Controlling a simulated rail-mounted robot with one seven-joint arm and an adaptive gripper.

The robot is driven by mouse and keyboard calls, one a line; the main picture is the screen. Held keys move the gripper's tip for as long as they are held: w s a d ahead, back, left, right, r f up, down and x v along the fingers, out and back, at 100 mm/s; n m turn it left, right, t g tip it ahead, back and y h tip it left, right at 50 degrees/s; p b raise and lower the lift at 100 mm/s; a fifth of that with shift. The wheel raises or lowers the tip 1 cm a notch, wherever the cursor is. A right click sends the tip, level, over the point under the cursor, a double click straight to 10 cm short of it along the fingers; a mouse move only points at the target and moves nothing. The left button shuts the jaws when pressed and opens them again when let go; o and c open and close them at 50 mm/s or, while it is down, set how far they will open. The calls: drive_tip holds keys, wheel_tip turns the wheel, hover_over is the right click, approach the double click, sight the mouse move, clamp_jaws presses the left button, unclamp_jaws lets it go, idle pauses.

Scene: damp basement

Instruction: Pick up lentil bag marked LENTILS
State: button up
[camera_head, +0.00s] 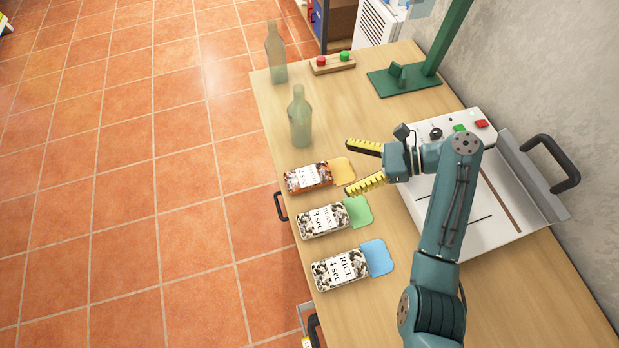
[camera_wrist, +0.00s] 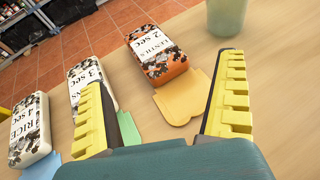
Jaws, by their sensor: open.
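The lentil bag (camera_head: 308,177) is orange and dark with a white label and lies on the wooden table, nearest the bottles of the three bags. Its label reads LENTILS, 2 sec, in the wrist view (camera_wrist: 157,54). A yellow-orange tab (camera_head: 343,170) sticks out from its right end. My gripper (camera_head: 356,167) has yellow toothed fingers, spread apart and empty, to the right of the bag, near its tab. In the wrist view my gripper (camera_wrist: 165,95) points toward the bag, which lies ahead between and beyond the fingertips.
A beans bag (camera_head: 322,220) with a green tab and a rice bag (camera_head: 340,270) with a blue tab lie beside it. Two green bottles (camera_head: 300,122) (camera_head: 275,55) stand behind. A white sealer machine (camera_head: 490,205) is at right. A button block (camera_head: 332,64) and green stand (camera_head: 405,80) are at the back.

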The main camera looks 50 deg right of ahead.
sight(321, 172)
drive_tip(key=shift+x, duration=1.2)
drive_tip(key=b+x, duration=0.1)
drive_tip(key=x, duration=0.1)
drive_tip(key=f+b+x, duration=0.1)
drive_tip(key=x, duration=0.2)
drive_tip(key=shift+s+b, duration=0.25)
drive_tip(key=shift+b, duration=0.1)
drive_tip(key=shift+w+a, duration=0.1)
drive_tip(key=shift+w, duration=0.1)
drive_tip(key=shift+r, duration=0.1)
drive_tip(key=shift+c, duration=0.2)
drive_tip(key=c, duration=1.4)
